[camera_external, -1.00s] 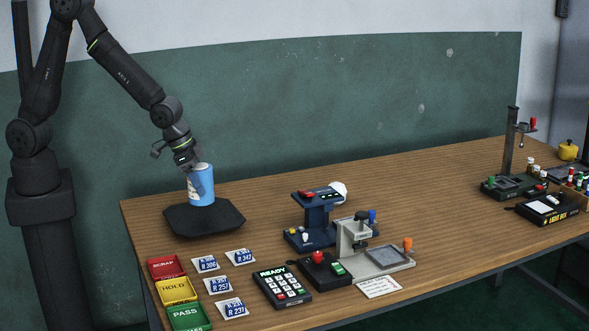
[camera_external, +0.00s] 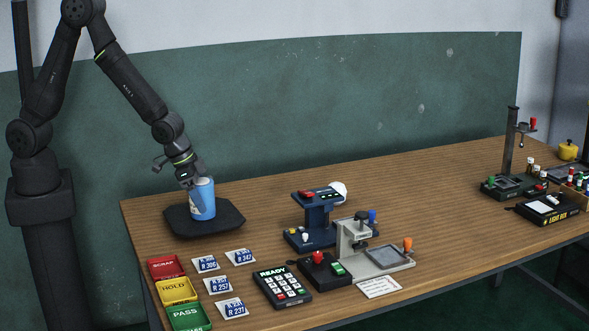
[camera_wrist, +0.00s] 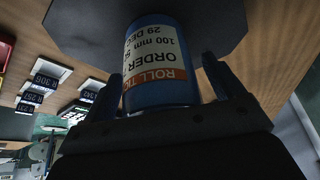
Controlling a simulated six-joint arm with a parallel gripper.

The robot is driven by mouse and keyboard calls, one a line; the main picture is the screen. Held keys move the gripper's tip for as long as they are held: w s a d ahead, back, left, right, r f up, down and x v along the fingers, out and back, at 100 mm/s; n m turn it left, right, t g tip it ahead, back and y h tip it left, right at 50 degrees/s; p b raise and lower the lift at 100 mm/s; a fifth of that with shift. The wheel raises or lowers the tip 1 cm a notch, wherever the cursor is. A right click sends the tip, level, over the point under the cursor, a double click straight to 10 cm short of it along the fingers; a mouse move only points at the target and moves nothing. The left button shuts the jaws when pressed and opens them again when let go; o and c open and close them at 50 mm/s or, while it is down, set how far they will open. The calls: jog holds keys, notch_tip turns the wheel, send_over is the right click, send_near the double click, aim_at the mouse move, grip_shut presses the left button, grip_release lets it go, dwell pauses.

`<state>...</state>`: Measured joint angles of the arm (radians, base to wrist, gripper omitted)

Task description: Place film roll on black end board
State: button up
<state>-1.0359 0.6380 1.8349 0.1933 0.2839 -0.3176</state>
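The film roll (camera_external: 205,200) is a blue cylinder with a white top and a white and orange label. It stands on the black end board (camera_external: 232,222), about upright, near the middle of the board. In the wrist view the roll (camera_wrist: 158,72) is between my two fingers, with its far end at the dark board (camera_wrist: 225,22). My gripper (camera_external: 189,181) is at the upper left side of the roll in the external view. In the wrist view the fingers look spread, with a visible gap at the right finger. Contact at the left finger is unclear.
Red, yellow and green trays (camera_external: 178,291) and several label cards (camera_external: 218,285) lie in front of the board. A keypad (camera_external: 283,286), a blue device (camera_external: 318,220) and a grey fixture (camera_external: 385,262) stand to the right. The table's middle back is clear.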

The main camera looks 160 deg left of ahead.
jog(key=shift+r, duration=0.1)
jog(key=v, duration=1.2)
jog(key=x, duration=1.2)
dwell(0.4)
jog(key=shift+r, duration=0.2)
